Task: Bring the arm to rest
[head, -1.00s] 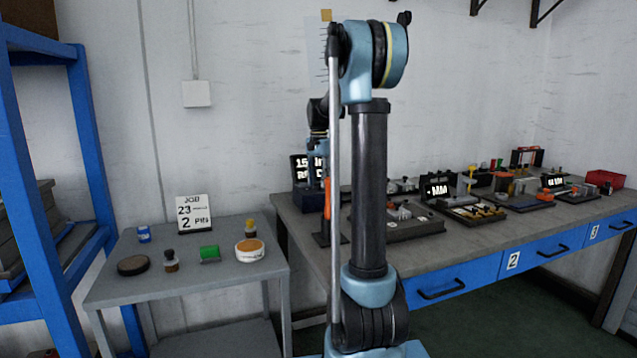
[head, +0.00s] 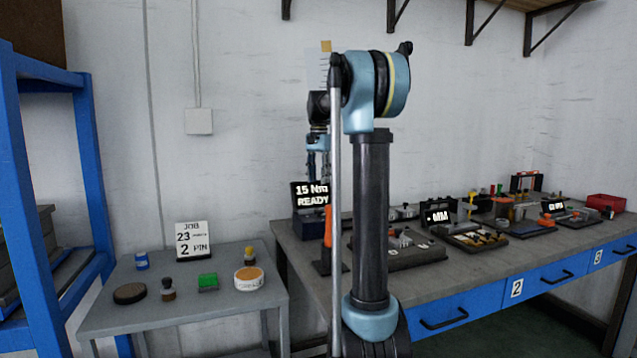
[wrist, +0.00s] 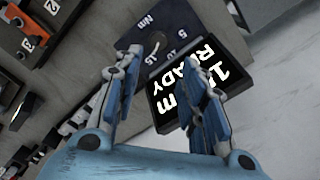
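My gripper (wrist: 165,75) shows in the wrist view with its two blue-grey fingers spread apart and nothing between them. In the head view my gripper (head: 318,155) points down above the back left of the workbench, partly hidden behind my arm. Below it stands a dark box with a lit display (head: 311,195) reading "15 Nm READY". The same display (wrist: 195,90) lies beyond the fingers in the wrist view, apart from them as far as I can tell. My upright arm fills the middle of the head view.
The workbench (head: 470,262) carries several trays, displays and small parts to the right. A grey side table (head: 130,318) at left holds a job card (head: 193,242), a green block (head: 208,282) and small containers. A blue rack (head: 85,160) stands at far left.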

